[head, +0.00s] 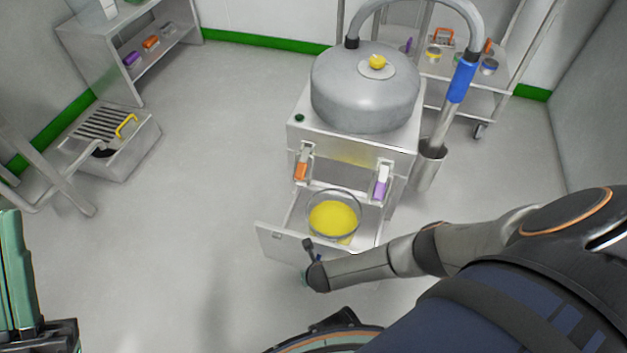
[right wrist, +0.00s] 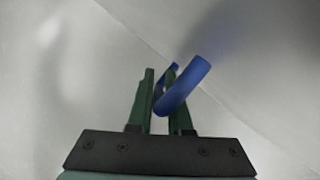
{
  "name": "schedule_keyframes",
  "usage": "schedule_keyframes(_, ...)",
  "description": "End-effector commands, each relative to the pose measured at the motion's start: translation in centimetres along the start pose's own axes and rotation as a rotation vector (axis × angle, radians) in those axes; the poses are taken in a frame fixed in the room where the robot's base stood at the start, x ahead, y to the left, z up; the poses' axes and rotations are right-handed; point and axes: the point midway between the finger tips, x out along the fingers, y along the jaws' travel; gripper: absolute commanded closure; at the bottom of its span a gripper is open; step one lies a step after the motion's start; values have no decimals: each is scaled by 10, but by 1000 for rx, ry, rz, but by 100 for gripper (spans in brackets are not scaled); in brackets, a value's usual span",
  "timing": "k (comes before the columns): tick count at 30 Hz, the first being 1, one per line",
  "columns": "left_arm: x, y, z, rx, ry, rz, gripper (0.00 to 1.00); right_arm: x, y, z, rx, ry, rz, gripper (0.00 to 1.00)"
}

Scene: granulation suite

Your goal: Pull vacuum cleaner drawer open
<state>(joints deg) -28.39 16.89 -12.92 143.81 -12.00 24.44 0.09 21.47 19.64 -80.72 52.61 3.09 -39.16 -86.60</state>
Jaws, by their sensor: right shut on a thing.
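The vacuum cleaner (head: 365,90) is a grey domed drum on a white cabinet, with a yellow knob on top. Its drawer (head: 275,243) is pulled out at the bottom, and a clear round container of yellow material (head: 334,217) sits inside it. My right gripper (head: 309,252) is at the drawer front, mostly hidden by its own wrist in the head view. In the right wrist view its green fingers (right wrist: 161,100) are shut on a blue looped handle (right wrist: 190,82). My left gripper (head: 20,275) is partly visible at the left edge, away from the cleaner; its opening is unclear.
A hose with a blue grip (head: 461,82) stands in a metal holder (head: 429,165) right of the cleaner. A cart (head: 468,100) is behind. A grey box with a yellow handle (head: 120,140) and a shelf unit (head: 125,60) stand left. The floor between is clear.

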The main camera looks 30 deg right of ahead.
Motion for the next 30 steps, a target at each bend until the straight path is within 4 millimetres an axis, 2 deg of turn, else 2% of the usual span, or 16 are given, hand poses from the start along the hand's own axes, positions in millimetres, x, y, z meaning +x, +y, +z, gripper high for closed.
schedule_keyframes(8,0,0,0,-1,0,-1,100,0,0,-1,-1,0,-1,100)
schedule_keyframes(9,0,0,0,-2,0,-1,100,0,0,-1,-1,0,-1,82)
schedule_keyframes(17,0,0,0,-4,0,-1,100,0,0,0,-1,0,-1,53)
schedule_keyframes(25,1,0,-1,-5,-1,-1,100,-2,0,0,0,0,0,53)
schedule_keyframes(30,10,-4,-10,7,1,3,100,-18,0,1,0,1,0,53)
